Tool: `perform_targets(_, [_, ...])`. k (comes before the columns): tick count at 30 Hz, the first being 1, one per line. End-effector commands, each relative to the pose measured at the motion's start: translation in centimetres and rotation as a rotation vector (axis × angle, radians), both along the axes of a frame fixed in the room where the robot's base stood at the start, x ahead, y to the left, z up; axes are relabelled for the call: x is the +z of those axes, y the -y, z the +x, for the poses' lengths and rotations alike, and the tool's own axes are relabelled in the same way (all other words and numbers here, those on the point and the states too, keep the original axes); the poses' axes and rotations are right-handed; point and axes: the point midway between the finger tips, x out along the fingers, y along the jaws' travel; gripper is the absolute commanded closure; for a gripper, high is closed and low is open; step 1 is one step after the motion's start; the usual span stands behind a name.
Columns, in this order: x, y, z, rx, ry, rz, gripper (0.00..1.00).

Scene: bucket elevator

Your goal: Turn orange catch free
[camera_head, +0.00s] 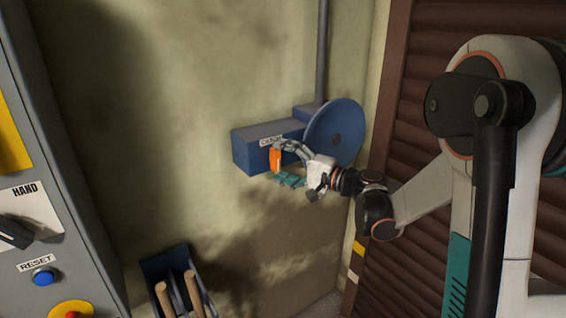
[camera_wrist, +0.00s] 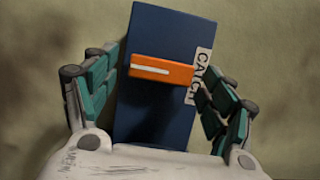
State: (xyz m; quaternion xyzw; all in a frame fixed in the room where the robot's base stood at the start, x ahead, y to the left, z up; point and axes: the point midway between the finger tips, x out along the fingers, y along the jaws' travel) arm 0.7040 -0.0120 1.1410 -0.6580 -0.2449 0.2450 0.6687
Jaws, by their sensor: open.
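The orange catch (camera_head: 275,159) is a short bar on the front face of a blue box (camera_head: 252,150) fixed to the wall. It also shows in the wrist view (camera_wrist: 160,70), with a white stripe along it, lying across the blue box (camera_wrist: 150,120). A white label reading CATCH (camera_wrist: 198,76) is beside the catch's right end. My gripper (camera_head: 284,163) is open at the box front. In the wrist view my gripper's fingers (camera_wrist: 157,92) stand on either side of the box and catch, with the catch between them. Contact with the catch cannot be told.
A blue disc (camera_head: 335,133) sits at the box's right end, with a pipe (camera_head: 322,50) rising above. A brown slatted shutter (camera_head: 400,190) stands at right. A grey control panel (camera_head: 75,200) stands at left. A blue holder with wooden handles (camera_head: 178,280) is below.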

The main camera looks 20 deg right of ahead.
Motion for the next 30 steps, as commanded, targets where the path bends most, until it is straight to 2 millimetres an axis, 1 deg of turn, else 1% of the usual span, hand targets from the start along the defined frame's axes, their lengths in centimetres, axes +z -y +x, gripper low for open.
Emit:
perform_targets(5, [0.0, 1.6, -1.7, -0.004, 0.000, 0.000, 0.23])
perform_targets(12, [0.0, 4.8, -5.5, -0.005, 0.000, 0.000, 0.23])
perform_targets(18, [-0.1, 6.8, -7.8, -0.004, 0.000, 0.000, 0.23])
perform_targets(24, [-0.1, 7.6, -8.9, -0.001, 0.000, 0.000, 0.23])
perform_targets(30, [-0.1, 7.6, -9.0, 0.000, 0.000, 0.000, 0.23])
